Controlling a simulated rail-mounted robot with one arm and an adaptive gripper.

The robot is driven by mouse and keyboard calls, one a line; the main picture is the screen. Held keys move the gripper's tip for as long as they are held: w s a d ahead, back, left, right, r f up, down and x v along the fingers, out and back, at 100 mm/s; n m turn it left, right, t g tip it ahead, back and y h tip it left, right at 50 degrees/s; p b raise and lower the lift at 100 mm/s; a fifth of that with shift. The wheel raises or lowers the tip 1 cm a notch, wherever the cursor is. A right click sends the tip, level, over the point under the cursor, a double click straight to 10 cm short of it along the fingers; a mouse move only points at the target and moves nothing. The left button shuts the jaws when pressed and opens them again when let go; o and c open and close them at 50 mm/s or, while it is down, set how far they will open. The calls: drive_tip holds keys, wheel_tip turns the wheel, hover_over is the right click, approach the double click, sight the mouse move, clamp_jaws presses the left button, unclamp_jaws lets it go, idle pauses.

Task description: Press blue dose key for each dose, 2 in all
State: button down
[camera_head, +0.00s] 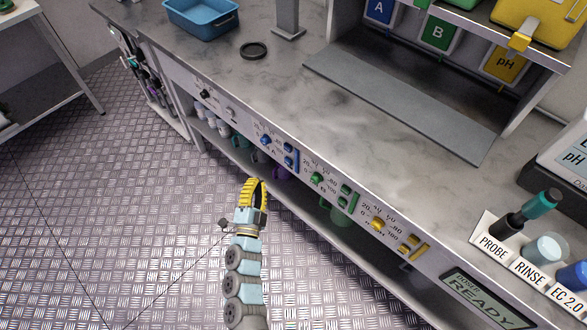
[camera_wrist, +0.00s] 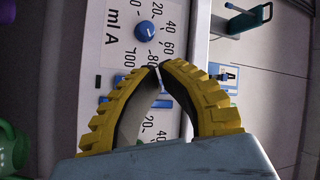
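The blue dose keys (camera_head: 290,160) sit on the front panel beside a blue dial knob (camera_head: 266,140) with a printed scale. In the wrist view the knob (camera_wrist: 144,31) shows clear above my fingertips, and a blue key (camera_wrist: 163,102) is partly seen through the gap between my fingers; the rest is hidden. My gripper (camera_head: 256,181) has yellow ribbed fingers and is in front of the panel, left of and below the blue keys in the head view. In the wrist view its fingertips (camera_wrist: 157,67) meet, with nothing seen between them. I cannot tell whether they touch the panel.
Green (camera_head: 317,178) and yellow (camera_head: 378,224) knobs with their keys are farther along the panel. A display (camera_head: 482,299) reads READY. Cups and jugs stand on the shelf below. A probe (camera_head: 540,203) and labelled holders stand at right. The floor (camera_head: 120,220) at left is clear.

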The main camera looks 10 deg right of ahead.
sight(288, 161)
drive_tip(key=shift+w+a+f, duration=0.1)
drive_tip(key=shift+w+f, duration=0.1)
drive_tip(key=shift+f, duration=0.5)
drive_tip(key=w+d+b, duration=0.3)
drive_tip(key=w+d, duration=0.2)
drive_tip(key=d, duration=0.1)
drive_tip(key=shift+w+d, duration=0.35)
drive_tip(key=c, duration=1.8)
unclamp_jaws()
drive_tip(key=shift+w+d, duration=0.1)
drive_tip(key=shift+d, duration=0.05)
clamp_jaws()
drive_tip(key=shift+w+d, duration=0.15)
drive_tip(key=shift+w, duration=0.05)
